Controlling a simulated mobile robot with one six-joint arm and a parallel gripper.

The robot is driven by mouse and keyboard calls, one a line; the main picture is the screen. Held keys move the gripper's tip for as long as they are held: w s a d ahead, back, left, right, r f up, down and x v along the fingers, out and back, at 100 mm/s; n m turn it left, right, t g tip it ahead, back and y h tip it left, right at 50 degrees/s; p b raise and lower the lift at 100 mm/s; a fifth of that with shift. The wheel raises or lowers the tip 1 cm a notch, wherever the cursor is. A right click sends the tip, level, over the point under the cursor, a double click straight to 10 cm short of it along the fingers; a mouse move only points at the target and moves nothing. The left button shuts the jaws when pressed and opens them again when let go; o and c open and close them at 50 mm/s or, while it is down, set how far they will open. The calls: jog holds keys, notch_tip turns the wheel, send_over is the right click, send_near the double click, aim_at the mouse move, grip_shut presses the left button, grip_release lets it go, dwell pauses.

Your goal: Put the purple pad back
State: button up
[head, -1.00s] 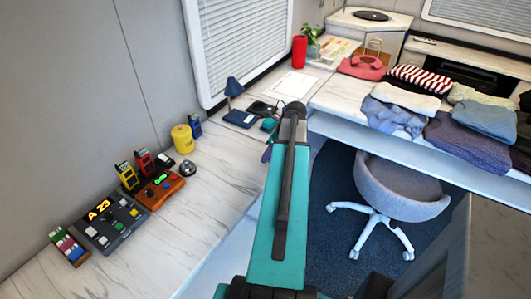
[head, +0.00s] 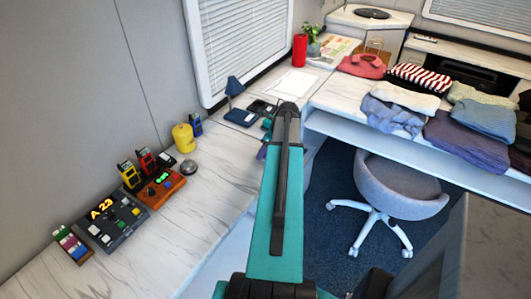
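My teal arm reaches away from the camera over the corner where the two counters meet. My gripper (head: 267,126) is at its far end, mostly hidden behind the arm, with only a teal part showing at the left. A small purple piece (head: 262,153) shows just left of the arm, below that teal part. It may be the purple pad, but I cannot tell whether the gripper holds it. A small wooden rack (head: 71,244) with several coloured blocks stands at the lower left of the marble counter, beside the dark keypad box (head: 112,221).
An orange device (head: 161,188), yellow canister (head: 183,138), silver bell (head: 189,167) and navy box (head: 241,117) stand on the left counter. Folded clothes (head: 468,142) cover the right counter. A grey chair (head: 400,187) stands below. The left counter's front part is clear.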

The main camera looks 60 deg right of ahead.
jog(key=shift+f, duration=1)
jog(key=o, duration=1)
jog(key=shift+f, duration=0.1)
jog(key=shift+r, duration=0.2)
jog(key=shift+b+v, duration=1.2)
jog(key=shift+v, duration=4.7)
